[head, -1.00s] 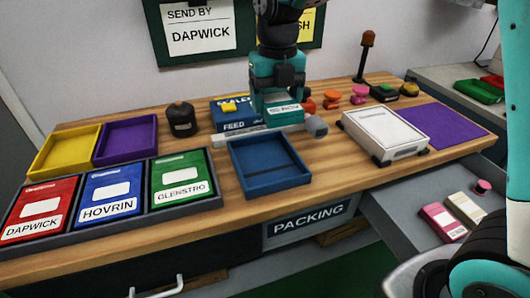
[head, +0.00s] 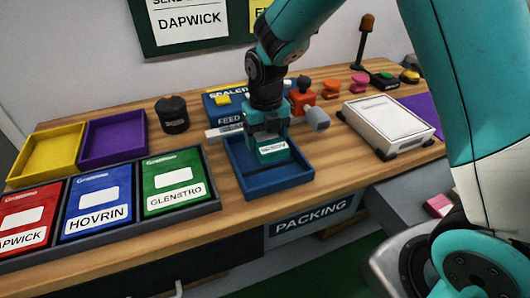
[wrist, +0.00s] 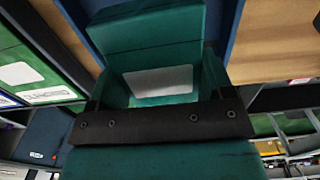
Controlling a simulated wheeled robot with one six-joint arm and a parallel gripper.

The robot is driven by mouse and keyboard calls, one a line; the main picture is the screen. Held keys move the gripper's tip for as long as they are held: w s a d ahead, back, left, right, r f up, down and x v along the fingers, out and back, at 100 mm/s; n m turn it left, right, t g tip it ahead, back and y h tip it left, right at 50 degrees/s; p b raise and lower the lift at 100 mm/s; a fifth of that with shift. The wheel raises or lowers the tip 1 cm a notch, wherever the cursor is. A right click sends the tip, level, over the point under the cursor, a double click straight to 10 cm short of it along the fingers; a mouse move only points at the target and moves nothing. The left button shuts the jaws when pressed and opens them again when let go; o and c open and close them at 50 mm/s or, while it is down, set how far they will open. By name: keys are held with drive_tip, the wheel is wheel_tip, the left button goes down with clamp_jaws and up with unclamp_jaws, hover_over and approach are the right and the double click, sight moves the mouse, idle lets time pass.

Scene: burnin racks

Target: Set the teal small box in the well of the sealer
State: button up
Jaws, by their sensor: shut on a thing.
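The teal small box (head: 273,153), with a white label, is held in my gripper (head: 268,137). My gripper is shut on it and points down over the open blue tray (head: 295,181) at the front middle of the bench. I cannot tell whether the box touches the tray floor. In the wrist view the box (wrist: 158,82) sits between the fingers with its pale label showing. The sealer (head: 222,104), a blue unit with a yellow part on top and a FEED label, stands just behind the tray; my arm hides part of it.
A dark rack (head: 214,199) with red, blue and green labelled packs lies to the left. Yellow (head: 47,157) and purple (head: 114,142) trays and a dark canister (head: 172,115) stand behind it. An orange-and-grey device (head: 310,105) and a white case (head: 388,124) stand to the right.

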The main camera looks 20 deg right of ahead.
drive_tip(key=shift+f, duration=2.55)
drive_tip(key=shift+f, duration=0.1)
drive_tip(key=o, duration=1)
drive_tip(key=shift+c, duration=0.2)
